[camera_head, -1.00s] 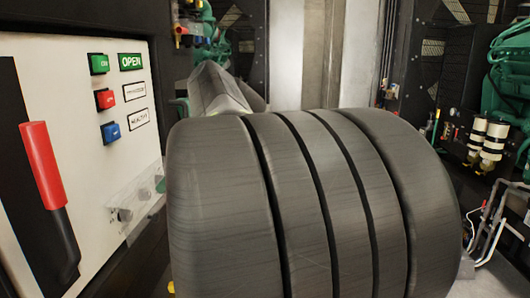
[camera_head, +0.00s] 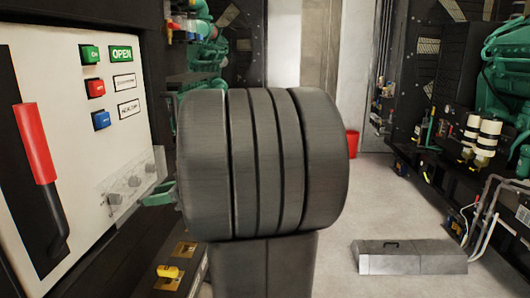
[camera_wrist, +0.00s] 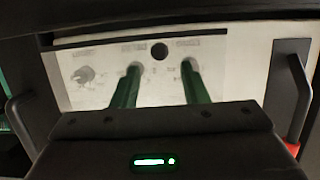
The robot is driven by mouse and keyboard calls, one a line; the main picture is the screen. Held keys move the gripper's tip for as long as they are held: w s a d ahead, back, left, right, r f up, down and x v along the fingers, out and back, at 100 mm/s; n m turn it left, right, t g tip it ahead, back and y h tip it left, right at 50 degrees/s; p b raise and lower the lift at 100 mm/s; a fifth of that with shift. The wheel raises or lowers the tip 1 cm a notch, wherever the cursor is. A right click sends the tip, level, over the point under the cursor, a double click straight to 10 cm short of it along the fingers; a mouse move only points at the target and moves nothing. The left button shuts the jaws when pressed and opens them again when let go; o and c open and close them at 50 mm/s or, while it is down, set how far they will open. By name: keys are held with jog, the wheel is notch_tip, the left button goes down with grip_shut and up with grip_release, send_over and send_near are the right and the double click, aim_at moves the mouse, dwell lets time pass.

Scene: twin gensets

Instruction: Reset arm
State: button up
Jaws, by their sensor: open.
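My arm's dark grey ribbed joint fills the middle of the head view and hides what is behind it. My gripper (camera_wrist: 161,67) shows in the wrist view as two green fingers, apart, with nothing between them. Whether the fingertips touch the plate, I cannot tell. In the head view a bit of green shows at the joint's left edge, beside the knobs (camera_head: 134,181) on the white control panel (camera_head: 60,75).
The panel bears green (camera_head: 90,54), red (camera_head: 95,88) and blue (camera_head: 101,120) buttons and a red-handled lever (camera_head: 36,145). A grey box (camera_head: 410,257) lies on the floor at right. A red bin (camera_head: 352,143) stands at the back. Green engine machinery (camera_head: 508,70) lines the right.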

jog(key=shift+s+d+f+y+b, duration=0.1)
jog(key=shift+d+f+y+b, duration=0.6)
jog(key=shift+d+f+y, duration=0.7)
jog(key=shift+a+r, duration=0.2)
